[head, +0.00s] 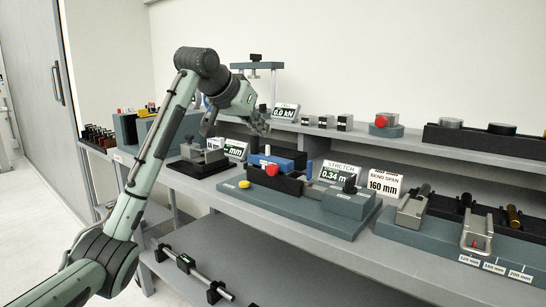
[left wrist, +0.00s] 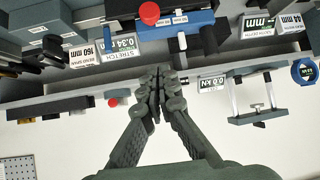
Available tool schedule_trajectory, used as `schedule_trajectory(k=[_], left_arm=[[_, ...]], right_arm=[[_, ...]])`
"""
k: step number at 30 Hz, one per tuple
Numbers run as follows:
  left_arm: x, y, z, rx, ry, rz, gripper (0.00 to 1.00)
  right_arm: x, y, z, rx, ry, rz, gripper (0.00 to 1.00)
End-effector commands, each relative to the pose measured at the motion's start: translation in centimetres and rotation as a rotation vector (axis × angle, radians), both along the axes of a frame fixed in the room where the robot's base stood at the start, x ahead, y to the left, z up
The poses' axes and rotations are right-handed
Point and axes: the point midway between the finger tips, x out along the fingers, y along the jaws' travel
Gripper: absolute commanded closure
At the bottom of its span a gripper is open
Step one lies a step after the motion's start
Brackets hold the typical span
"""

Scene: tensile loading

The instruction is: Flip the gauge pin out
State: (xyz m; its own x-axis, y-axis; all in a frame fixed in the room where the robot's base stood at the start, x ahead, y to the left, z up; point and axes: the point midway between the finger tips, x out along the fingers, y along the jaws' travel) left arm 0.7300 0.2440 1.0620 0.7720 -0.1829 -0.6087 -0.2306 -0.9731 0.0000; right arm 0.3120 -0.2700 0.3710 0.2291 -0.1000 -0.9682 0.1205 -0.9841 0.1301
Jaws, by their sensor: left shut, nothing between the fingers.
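My left gripper (head: 260,128) is shut and empty, in the air by the back shelf, above the bench row; its closed fingers also show in the left wrist view (left wrist: 157,72). Below it is the stretch fixture (head: 300,203), a grey-green base with a black rail, a red knob (head: 272,170), a yellow button (head: 244,184) and a sign reading "STRETCH 0.34" (head: 337,174). A black-topped post (head: 349,185) stands at its right end. I cannot tell which part is the gauge pin. The fixture's sign is upside down in the left wrist view (left wrist: 120,43). My right gripper is not in view.
A bend fixture (head: 455,235) with a "BEND SPAN 160 mm" sign (head: 384,181) stands right. The raised back shelf (head: 400,142) holds a "0.0 kN" sign (head: 285,112) and small blocks. The bench's front edge is clear.

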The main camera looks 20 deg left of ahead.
Motion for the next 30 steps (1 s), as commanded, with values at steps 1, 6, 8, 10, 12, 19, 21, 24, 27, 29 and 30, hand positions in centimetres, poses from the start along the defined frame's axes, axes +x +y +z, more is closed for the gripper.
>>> schedule_trajectory(k=[1,6,8,10,12,19,21,24,27,29,30], left_arm=[[0.0,0.0,-0.1,0.000,0.001,0.000,1.00],[0.9,-0.2,-0.8,0.000,0.004,0.000,1.00],[1.6,-0.4,-1.4,0.000,0.005,-0.002,1.00],[2.6,-0.7,-2.1,-0.001,0.005,-0.002,1.00],[3.7,-0.9,-3.0,-0.001,0.005,0.000,1.00],[7.0,-1.7,-5.5,-0.001,0.003,0.000,1.00],[7.8,-1.9,-6.2,-0.001,0.003,0.000,1.00],[6.6,-1.5,-7.0,0.001,0.001,0.002,1.00],[5.6,-1.3,-7.7,0.002,0.002,0.000,1.00],[5.2,-1.2,-7.9,0.001,0.002,0.001,1.00],[5.0,-1.1,-8.1,0.001,0.002,0.001,1.00]], right_arm=[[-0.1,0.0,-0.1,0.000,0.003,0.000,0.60],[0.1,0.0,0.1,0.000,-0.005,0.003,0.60],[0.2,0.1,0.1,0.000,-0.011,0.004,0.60],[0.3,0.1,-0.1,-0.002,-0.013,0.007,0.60],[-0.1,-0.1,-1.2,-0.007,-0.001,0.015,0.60],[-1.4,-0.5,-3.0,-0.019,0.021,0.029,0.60],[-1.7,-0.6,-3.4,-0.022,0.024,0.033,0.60],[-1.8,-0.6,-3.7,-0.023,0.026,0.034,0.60],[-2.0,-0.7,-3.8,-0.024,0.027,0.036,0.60],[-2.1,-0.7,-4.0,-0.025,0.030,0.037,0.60],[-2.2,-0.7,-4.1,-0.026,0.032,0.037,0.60]])
